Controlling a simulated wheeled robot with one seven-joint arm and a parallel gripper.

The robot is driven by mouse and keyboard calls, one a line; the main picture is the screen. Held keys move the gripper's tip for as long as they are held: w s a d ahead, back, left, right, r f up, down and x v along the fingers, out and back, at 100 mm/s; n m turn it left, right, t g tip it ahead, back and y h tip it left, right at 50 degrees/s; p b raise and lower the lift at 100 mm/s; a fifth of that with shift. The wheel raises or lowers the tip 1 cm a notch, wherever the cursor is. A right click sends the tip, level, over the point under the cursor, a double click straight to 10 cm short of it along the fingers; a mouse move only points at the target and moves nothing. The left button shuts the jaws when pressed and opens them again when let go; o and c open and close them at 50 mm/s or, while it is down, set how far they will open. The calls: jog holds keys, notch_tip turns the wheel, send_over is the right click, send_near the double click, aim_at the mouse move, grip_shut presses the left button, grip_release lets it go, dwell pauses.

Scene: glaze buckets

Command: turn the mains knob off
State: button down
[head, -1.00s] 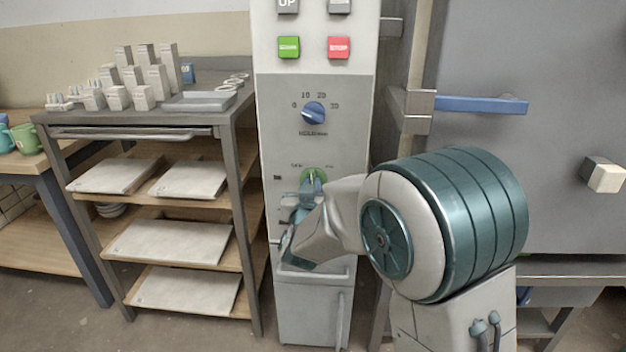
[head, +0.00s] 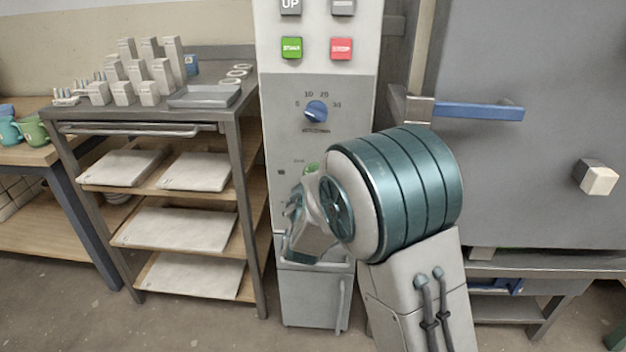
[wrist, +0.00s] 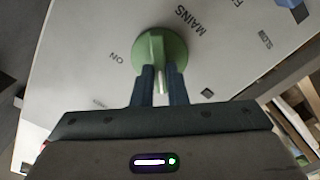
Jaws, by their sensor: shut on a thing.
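The mains knob is a round green knob (wrist: 160,48) with a raised grip bar, on the light front panel of the control cabinet. In the wrist view the words MAINS and ON show around it. My gripper (wrist: 160,88) is shut on the knob's grip bar, with one dark finger on each side. A pale pointer mark on the knob shows between the fingers. In the head view only the top edge of the green knob (head: 312,168) shows; my arm hides the rest of it and the fingers.
A blue timer dial (head: 316,111), a green start button (head: 291,48) and a red stop button (head: 341,48) sit higher on the cabinet. A shelf rack (head: 248,190) stands close on the left. The large grey door with a blue handle (head: 478,110) is on the right.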

jog(key=shift+f, duration=0.1)
dwell(0.4)
jog(key=c, duration=1.4)
grip_release()
jog(key=shift+c, duration=0.2)
jog(key=s+p, duration=0.1)
jog(key=s, duration=1.3)
jog(key=shift+a+p, duration=0.25)
jog(key=shift+p, duration=0.15)
jog(key=shift+w, duration=0.1)
